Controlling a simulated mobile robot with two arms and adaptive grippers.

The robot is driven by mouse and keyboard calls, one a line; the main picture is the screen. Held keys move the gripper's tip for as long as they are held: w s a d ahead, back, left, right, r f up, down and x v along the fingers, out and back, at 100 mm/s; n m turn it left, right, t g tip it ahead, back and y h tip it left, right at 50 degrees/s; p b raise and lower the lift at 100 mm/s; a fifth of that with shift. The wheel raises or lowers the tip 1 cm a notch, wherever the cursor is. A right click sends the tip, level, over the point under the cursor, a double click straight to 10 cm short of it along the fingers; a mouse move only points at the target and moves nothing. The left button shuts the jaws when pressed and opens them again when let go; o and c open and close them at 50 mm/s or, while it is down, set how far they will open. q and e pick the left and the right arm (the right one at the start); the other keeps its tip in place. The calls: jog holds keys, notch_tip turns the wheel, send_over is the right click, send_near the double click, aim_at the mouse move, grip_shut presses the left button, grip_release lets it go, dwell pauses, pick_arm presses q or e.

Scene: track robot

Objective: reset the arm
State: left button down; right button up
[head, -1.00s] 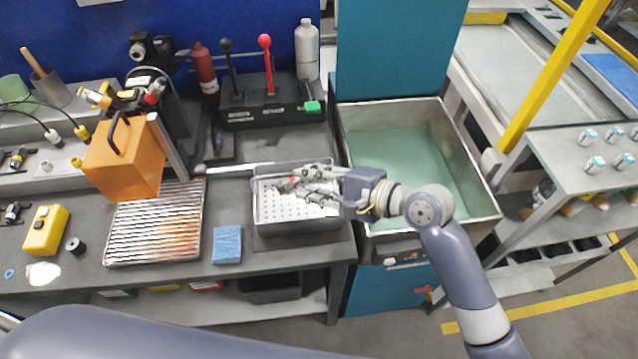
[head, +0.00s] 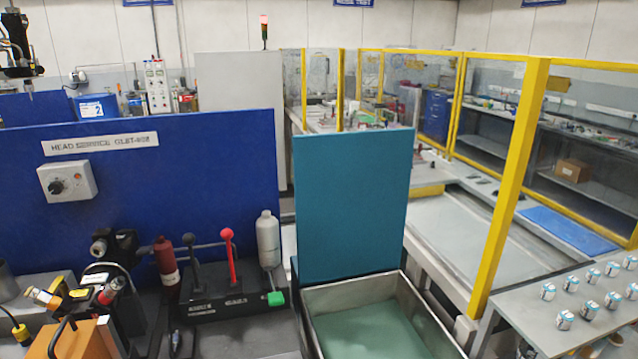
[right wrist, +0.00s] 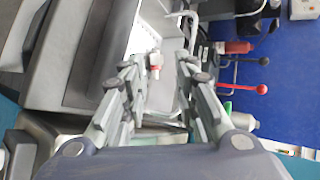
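My right gripper (right wrist: 158,82) shows in the right wrist view, with its two fingers spread apart. A small red and white part (right wrist: 154,66) shows in the gap near the fingertips, apart from the finger pads as far as I can see. The metal tray (right wrist: 145,38) lies beyond the fingers. Neither of my arms shows in the head view. My left gripper is in no current view.
A lever box with a red lever (head: 229,256) and a white bottle (head: 268,240) stand before the blue panel (head: 200,165). A metal basin (head: 432,322) stands right of them. A yellow post (head: 510,190) and a shelf with several small cans (head: 565,319) are at the right.

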jog(key=s+d+f+n+g+h, duration=0.1)
jog(key=s+d+f+n+h, duration=0.45)
jog(key=s+d, duration=0.5)
jog(key=s+d+f+n+g+h, duration=0.1)
jog(key=s+d+f+n+h, duration=0.55)
jog(key=d, duration=0.65)
notch_tip(320, 180, down, 27)
jog(key=s+m+g+y+b, duration=0.1)
jog(key=s+m+y+b, duration=0.1)
jog(key=s, duration=0.1)
jog(key=s+d+f+g+b, duration=0.1)
jog(key=s+d+f, duration=0.2)
jog(key=s+f, duration=1.2)
notch_tip(320, 180, down, 2)
jog(key=shift+s+f+g+h+b, duration=0.1)
jog(key=shift+s+g+h+b, duration=0.2)
jog(key=shift+s, duration=0.05)
